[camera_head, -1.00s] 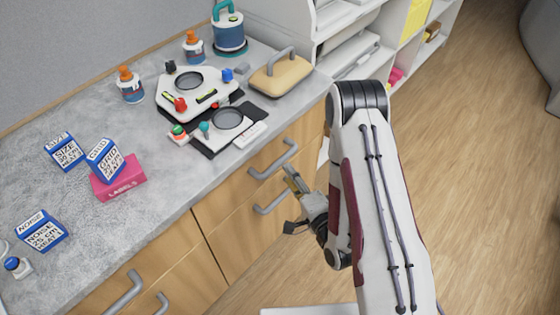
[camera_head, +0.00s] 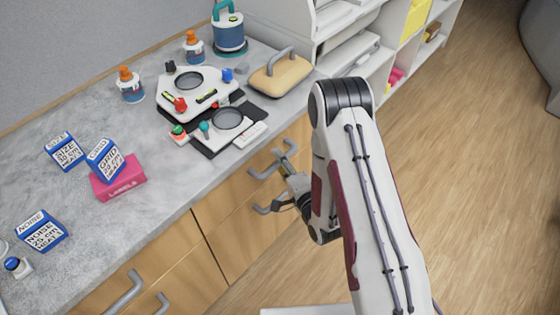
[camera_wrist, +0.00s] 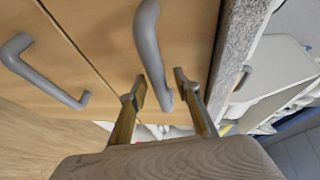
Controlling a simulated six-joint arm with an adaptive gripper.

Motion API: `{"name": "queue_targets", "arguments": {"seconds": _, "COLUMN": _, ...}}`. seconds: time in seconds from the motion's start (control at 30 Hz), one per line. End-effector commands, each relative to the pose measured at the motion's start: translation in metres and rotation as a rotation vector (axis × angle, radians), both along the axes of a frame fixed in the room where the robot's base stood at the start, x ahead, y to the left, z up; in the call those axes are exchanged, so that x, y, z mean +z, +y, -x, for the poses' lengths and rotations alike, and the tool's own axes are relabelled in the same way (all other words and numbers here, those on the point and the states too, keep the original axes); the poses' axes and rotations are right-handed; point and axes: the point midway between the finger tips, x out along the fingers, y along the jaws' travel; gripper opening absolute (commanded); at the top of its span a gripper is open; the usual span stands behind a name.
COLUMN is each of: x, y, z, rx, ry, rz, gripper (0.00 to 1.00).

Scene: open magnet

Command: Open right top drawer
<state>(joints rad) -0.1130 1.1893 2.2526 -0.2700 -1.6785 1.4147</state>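The right top drawer (camera_head: 245,186) is a wooden front just under the grey countertop, and it looks closed. Its grey bar handle (camera_head: 266,172) also shows in the wrist view (camera_wrist: 150,45). In the wrist view my gripper (camera_wrist: 160,84) is open, with one finger on each side of the handle. The handle's near end lies between the fingertips, and I cannot tell whether either finger touches it. The arm hides part of the drawer front in the head view.
The lower drawer's handle (camera_head: 264,209) sits just below, at the left in the wrist view (camera_wrist: 42,72). The countertop edge (camera_wrist: 232,55) runs close to the right finger. The counter holds a white device (camera_head: 196,88), a tan block (camera_head: 280,76) and several boxes. The floor at right is open.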

Motion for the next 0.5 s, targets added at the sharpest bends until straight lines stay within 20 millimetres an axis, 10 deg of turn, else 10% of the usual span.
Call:
{"name": "queue_targets", "arguments": {"seconds": 0.3, "x": -0.0001, "y": 0.0005, "z": -0.0013, "rx": 0.000, "ry": -0.001, "rz": 0.000, "gripper": 0.32}}
{"name": "queue_targets", "arguments": {"seconds": 0.43, "x": 0.0000, "y": 0.0006, "z": -0.0012, "rx": 0.000, "ry": 0.000, "rz": 0.000, "gripper": 0.01}}
{"name": "queue_targets", "arguments": {"seconds": 0.5, "x": 0.0000, "y": 0.0005, "z": -0.0012, "rx": 0.000, "ry": -0.001, "rz": 0.000, "gripper": 0.00}}
